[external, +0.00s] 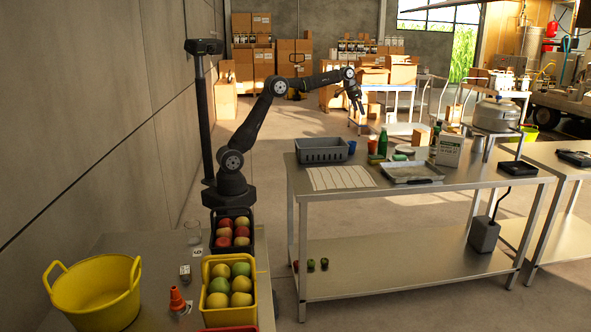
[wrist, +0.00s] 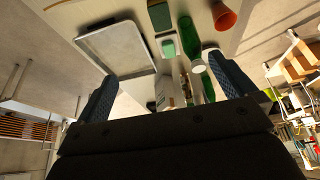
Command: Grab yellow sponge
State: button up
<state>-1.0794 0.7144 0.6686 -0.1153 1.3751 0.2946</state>
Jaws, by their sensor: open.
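No plainly yellow sponge shows. A flat block with a dark green top (wrist: 160,16) and a thin tan edge, possibly the sponge, is at the top of the wrist view. A small greenish block (external: 376,160) on the steel table, left of the tray, may be the same thing. A paler green, light-rimmed item (wrist: 168,48) lies beside the metal tray (wrist: 116,48). My gripper (external: 357,101) hangs well above the table's back side in the external view. Its two fingers (wrist: 163,68) are wide apart and empty in the wrist view.
A steel pot (external: 496,116) stands right. Fruit crates and a yellow tub (external: 98,293) are front left.

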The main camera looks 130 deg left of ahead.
jog(key=c, duration=0.4)
jog(key=shift+c, duration=0.2)
jog(key=t+y, duration=0.1)
send_near(376, 157)
jog(key=x, duration=0.4)
jog(key=shift+f, duration=0.2)
jog(key=shift+x, duration=3.15)
